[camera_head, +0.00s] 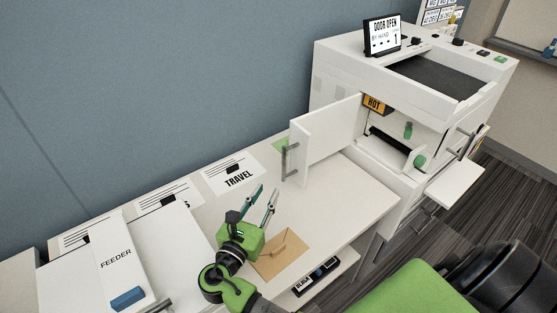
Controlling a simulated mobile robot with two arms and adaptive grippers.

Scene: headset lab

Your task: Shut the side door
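The side door (333,133) is a white panel on the left side of a white printer-like machine (335,65). It stands open, swung out to the left over the counter, with a grey bar handle (290,159) near its free edge. Inside the opening are an orange HOT label (375,103) and green knobs (420,161). My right gripper (267,189) is above the counter, left of and nearer than the door handle. Its two fingers are apart with nothing between them, and it does not touch the door. My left gripper is not in view.
A screen (382,36) on the machine reads DOOR OPEN. A brown envelope (281,256) lies beside my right gripper. A TRAVEL sheet (231,174) and a white FEEDER unit (118,262) are to the left. The counter (345,200) in front of the door is clear.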

